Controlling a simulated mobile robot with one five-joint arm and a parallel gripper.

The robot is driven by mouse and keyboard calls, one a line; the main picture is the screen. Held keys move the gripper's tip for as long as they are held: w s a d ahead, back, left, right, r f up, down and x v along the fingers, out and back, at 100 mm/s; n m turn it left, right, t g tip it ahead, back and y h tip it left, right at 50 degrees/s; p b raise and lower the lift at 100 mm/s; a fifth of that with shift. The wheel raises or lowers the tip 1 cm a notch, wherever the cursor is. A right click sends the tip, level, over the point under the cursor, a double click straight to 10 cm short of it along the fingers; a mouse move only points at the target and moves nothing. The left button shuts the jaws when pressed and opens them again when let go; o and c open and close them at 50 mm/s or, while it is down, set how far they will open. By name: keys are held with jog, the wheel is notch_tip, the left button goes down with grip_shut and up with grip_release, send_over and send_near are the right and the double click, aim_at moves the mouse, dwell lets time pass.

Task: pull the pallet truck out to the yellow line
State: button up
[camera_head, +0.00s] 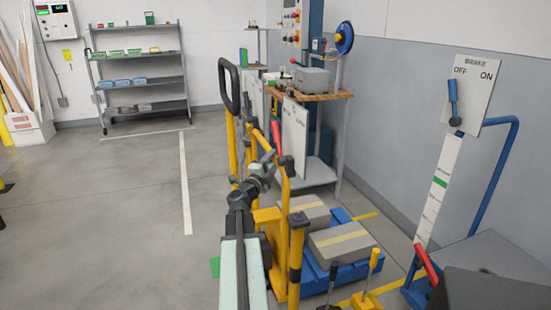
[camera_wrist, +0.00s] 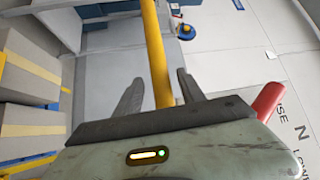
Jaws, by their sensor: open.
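The yellow pallet truck (camera_head: 283,235) stands right of centre in the head view, with a black loop handle (camera_head: 230,90) on its tall post and a red lever (camera_head: 277,135). Its blue forks (camera_head: 340,272) carry grey boxes (camera_head: 338,239). My gripper (camera_head: 266,160) is in front of the truck's upright frame. In the wrist view my gripper (camera_wrist: 160,85) is open, with a yellow bar (camera_wrist: 157,50) lined up between the fingers. I cannot tell how deep the bar is between them. Yellow strips (camera_head: 365,216) lie on the floor beside the forks.
A brake board (camera_head: 482,95) with a blue lever stands at the right on a blue frame. A cluttered workbench (camera_head: 318,97) stands behind the truck. Shelves (camera_head: 140,80) stand at the back left. The floor left of the truck is open, with a white line (camera_head: 185,185).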

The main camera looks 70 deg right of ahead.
jog(key=shift+d+r, duration=0.15)
jog(key=shift+d, duration=0.8)
jog(key=shift+s, duration=0.1)
grip_shut()
dwell(0.5)
